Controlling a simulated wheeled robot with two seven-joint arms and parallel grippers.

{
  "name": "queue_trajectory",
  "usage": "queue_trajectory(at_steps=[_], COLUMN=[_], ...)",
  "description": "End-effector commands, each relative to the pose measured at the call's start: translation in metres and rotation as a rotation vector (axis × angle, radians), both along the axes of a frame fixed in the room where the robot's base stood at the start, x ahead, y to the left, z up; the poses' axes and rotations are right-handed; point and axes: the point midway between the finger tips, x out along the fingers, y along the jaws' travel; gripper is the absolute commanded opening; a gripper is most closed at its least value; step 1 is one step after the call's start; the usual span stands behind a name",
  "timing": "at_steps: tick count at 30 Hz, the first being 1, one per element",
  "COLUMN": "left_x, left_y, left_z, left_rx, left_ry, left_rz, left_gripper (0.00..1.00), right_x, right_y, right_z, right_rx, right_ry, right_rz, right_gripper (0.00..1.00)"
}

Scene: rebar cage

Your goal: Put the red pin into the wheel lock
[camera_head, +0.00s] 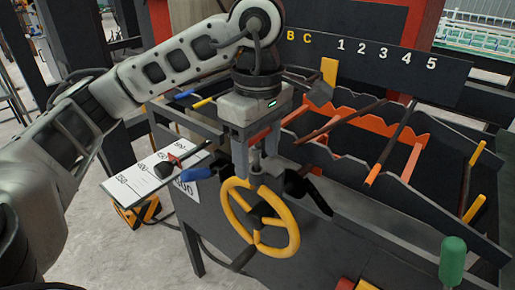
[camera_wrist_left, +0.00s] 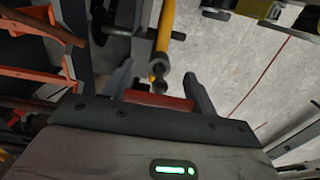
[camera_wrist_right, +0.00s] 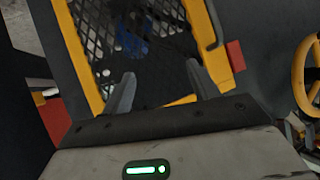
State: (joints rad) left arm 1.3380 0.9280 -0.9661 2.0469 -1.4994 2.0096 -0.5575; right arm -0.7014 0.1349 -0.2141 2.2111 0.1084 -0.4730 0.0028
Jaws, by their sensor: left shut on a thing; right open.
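My left gripper (camera_head: 255,168) points down just above the top of the yellow wheel (camera_head: 291,238) on the front of the dark bench. In the left wrist view, its fingers (camera_wrist_left: 160,96) are shut on the red pin (camera_wrist_left: 160,100), which lies crosswise between them. The yellow wheel (camera_wrist_left: 165,35) shows nearly edge-on there, just beyond the pin. The lock hole cannot be made out. My right gripper shows only in its wrist view, where its fingers (camera_wrist_right: 161,85) are apart and empty, facing a yellow-framed black mesh (camera_wrist_right: 84,55).
A blue-handled lever (camera_head: 197,173) and a black lever (camera_head: 306,190) flank the gripper. Rebar lies across orange notched racks (camera_head: 385,125) behind it. A green knob (camera_head: 452,258) stands at front right. A scale plate (camera_head: 150,180) is at left. The yellow wheel (camera_wrist_right: 308,75) edges the right wrist view.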

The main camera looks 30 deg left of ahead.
Motion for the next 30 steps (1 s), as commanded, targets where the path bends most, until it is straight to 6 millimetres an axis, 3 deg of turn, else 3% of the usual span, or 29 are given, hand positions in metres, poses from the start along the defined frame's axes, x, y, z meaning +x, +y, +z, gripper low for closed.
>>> queue_trajectory(at_steps=[26,27,29,30], left_x=[0.0,0.0,0.0,0.0], left_y=[0.0,0.0,0.0,0.0], left_z=[-0.023,-0.022,-0.022,-0.022], left_rx=[0.0,0.0,0.0,0.0], left_ry=[-0.001,-0.001,0.0,0.0], left_rz=[0.0,0.0,0.0,0.0], left_gripper=[0.33,0.63,0.8,0.83], right_x=[0.0,0.0,0.0,0.0], right_y=[0.0,0.0,0.0,0.0], right_z=[-0.02,-0.02,-0.019,-0.019], right_rx=[0.0,0.0,0.0,0.0], right_ry=[-0.003,-0.002,-0.002,-0.002], right_rz=[0.0,0.0,0.0,0.0], right_gripper=[0.6,0.6,0.6,0.6])
